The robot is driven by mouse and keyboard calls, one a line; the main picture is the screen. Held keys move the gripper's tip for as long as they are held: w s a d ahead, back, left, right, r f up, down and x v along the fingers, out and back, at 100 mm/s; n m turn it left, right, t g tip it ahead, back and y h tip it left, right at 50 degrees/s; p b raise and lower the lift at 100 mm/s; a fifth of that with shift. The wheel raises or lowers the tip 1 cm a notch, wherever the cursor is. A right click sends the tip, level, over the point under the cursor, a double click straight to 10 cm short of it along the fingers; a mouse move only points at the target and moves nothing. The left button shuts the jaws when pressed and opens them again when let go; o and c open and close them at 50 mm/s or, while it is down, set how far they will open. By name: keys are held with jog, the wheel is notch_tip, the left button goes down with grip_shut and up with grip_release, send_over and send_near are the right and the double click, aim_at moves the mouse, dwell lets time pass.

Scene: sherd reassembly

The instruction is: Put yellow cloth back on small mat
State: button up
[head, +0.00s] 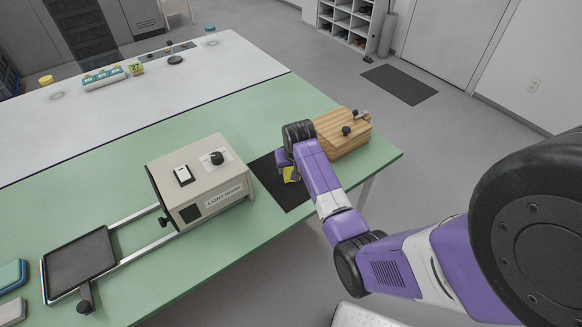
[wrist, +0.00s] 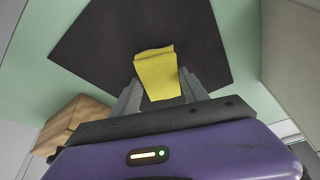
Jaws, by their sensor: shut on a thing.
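The yellow cloth (wrist: 156,75) is folded and sits between the fingers of my gripper (wrist: 158,88) in the wrist view. My gripper is shut on it. In the head view a bit of the cloth (head: 291,174) shows below my gripper (head: 287,168). The small dark mat (wrist: 105,40) lies flat on the green table under the cloth. It also shows in the head view (head: 268,179), between the light hood box and the wooden block. The cloth is over the mat; I cannot tell whether it touches it.
The beige light hood box (head: 200,180) stands left of the mat, with rails to a dark tray (head: 80,262). A wooden block (head: 342,135) with black knobs stands right of the mat. The green table's front edge is close to the mat.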

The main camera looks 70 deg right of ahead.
jog(key=shift+f, duration=0.1)
jog(key=o, duration=1.4)
jog(key=shift+o, duration=0.2)
